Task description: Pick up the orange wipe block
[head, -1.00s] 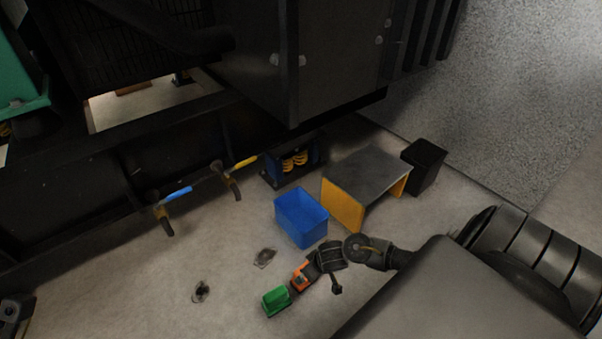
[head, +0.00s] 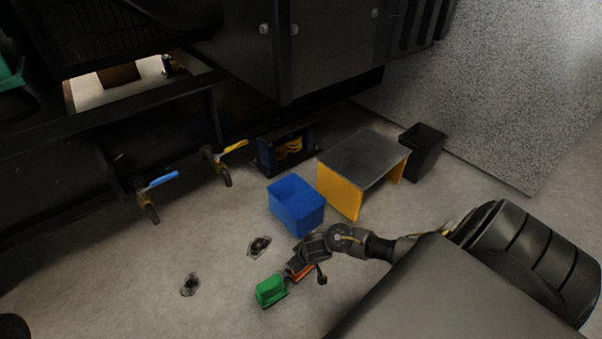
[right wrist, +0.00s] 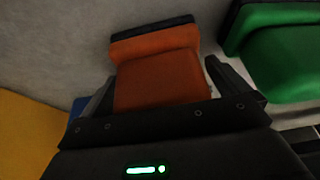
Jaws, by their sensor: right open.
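The orange wipe block (head: 301,273) is on the floor in the head view, partly hidden by my right gripper (head: 300,262). In the right wrist view the orange block (right wrist: 158,72) has a dark strip along its far edge. It lies between the two open fingers of my right gripper (right wrist: 160,92), one on each side. I cannot tell whether either finger touches it. My left gripper is not in view.
A green block (head: 270,290) sits close beside the orange one. A blue bin (head: 297,208), a yellow-legged grey-topped stand (head: 341,192) and a black bin (head: 423,152) stand behind. Blue (head: 163,179) and yellow (head: 235,146) valve handles project from the dark genset.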

